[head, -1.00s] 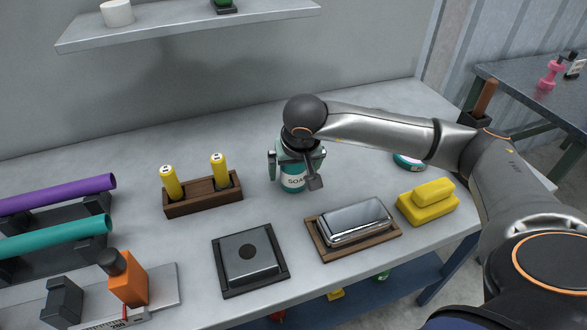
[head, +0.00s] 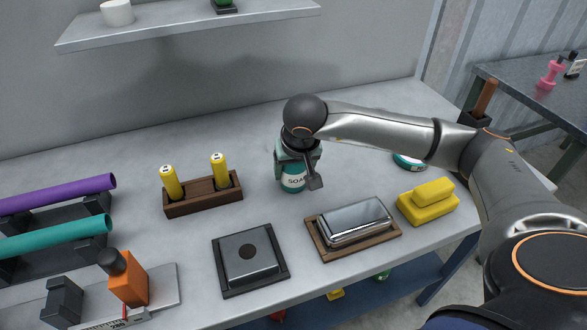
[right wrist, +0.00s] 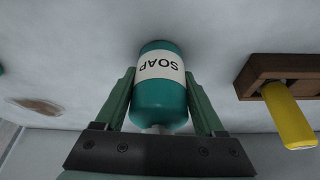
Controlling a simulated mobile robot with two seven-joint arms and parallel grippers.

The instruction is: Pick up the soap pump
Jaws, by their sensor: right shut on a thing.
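The soap pump (head: 293,181) is a teal bottle with a white label reading SOAP. It stands on the grey bench, its upper part hidden by my right gripper in the head view. My right gripper (head: 298,158) comes down over it from above, fingers on either side of the bottle. In the right wrist view the two fingers of the gripper (right wrist: 160,100) press against the sides of the soap pump (right wrist: 160,92), shut on it. I cannot see clear space under the bottle. My left gripper is not in view.
A wooden holder (head: 204,197) with two yellow cylinders stands left of the bottle. A dark square plate (head: 250,258) and a silver block on a wooden tray (head: 318,240) lie in front. Yellow blocks (head: 428,206) are to the right. A shelf (head: 190,27) hangs behind.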

